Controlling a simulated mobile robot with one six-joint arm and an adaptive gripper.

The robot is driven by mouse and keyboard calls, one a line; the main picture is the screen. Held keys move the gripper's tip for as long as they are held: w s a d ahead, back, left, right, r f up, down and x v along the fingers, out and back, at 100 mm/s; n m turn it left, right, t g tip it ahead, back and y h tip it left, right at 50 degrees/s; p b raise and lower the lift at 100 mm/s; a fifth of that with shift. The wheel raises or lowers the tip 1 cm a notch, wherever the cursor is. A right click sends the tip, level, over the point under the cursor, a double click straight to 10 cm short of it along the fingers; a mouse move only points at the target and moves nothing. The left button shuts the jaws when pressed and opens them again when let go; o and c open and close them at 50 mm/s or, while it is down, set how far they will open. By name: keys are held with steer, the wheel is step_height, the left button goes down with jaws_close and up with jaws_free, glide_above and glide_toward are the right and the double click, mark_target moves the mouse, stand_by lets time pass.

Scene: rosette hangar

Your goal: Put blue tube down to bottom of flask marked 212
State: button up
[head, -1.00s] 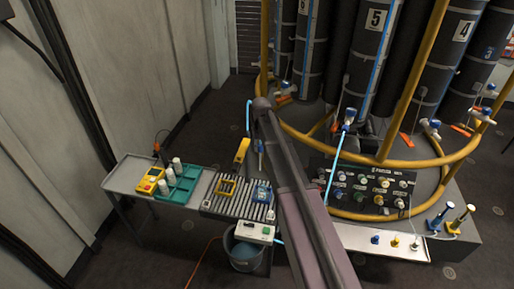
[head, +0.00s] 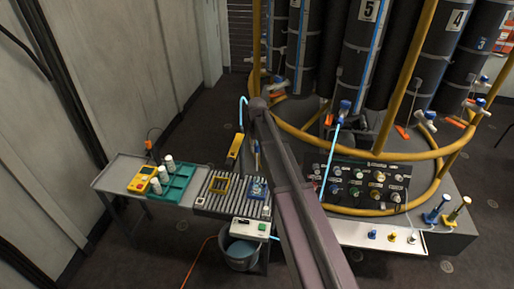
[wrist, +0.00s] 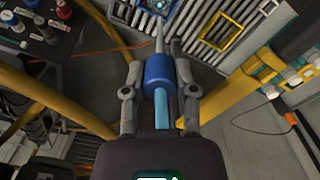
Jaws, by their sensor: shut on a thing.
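My gripper (wrist: 159,72) is shut on a blue collar (wrist: 158,82), one finger at each side, in the wrist view. A pale blue tube (wrist: 162,115) runs from the collar toward my wrist, and a thin grey tip (wrist: 159,38) points away from it. In the head view a pale blue tube (head: 243,110) arcs beside the end of my arm, which hides most of the gripper. White-capped bottles (head: 164,175) stand in a green tray (head: 180,188) on the left bench. No marking 212 can be read, so I cannot tell which vessel is the flask.
A yellow meter (head: 142,179) lies beside the green tray. A grey bucket (head: 242,253) stands below. Yellow rails (head: 405,75) and dark numbered cylinders (head: 365,50) fill the right.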

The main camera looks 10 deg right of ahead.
mark_target(257, 153)
steer(key=shift+f+b, duration=1.55)
steer(key=shift+f, duration=0.15)
steer(key=shift+f+b, duration=0.5)
steer(key=shift+f+b, duration=0.7)
steer(key=shift+b, duration=0.05)
steer(key=shift+f, duration=0.3)
steer(key=shift+f+b, duration=1.7)
steer(key=shift+b, duration=0.3)
steer(key=shift+f+b, duration=2.4)
